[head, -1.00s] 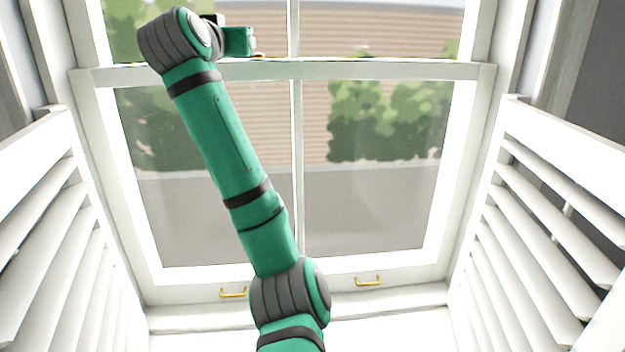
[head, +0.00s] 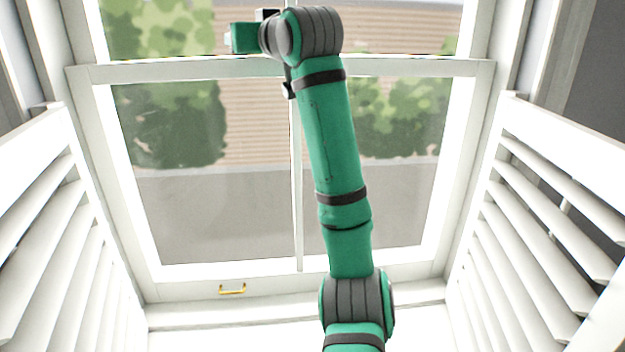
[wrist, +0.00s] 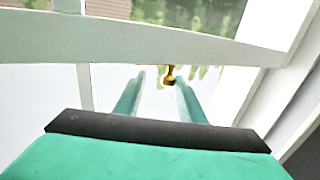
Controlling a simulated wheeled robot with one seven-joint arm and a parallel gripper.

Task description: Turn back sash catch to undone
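The brass sash catch (wrist: 169,75) shows small in the wrist view, at the lower edge of the white meeting rail (wrist: 140,45). My gripper (wrist: 160,77) has its two teal fingers apart, with the catch in line with the gap between their tips. I cannot tell whether the fingers touch it or stop short, nor how the catch's lever is turned. In the head view the meeting rail (head: 180,68) crosses the window. My arm's end is in front of the rail there; the fingertips and the catch cannot be made out.
Louvred white shutters stand open at the left (head: 60,225) and right (head: 545,215), flanking the window. A brass sash lift (head: 232,289) sits on the bottom rail. A vertical glazing bar (head: 297,190) divides the panes. The space before the left lower pane is clear.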

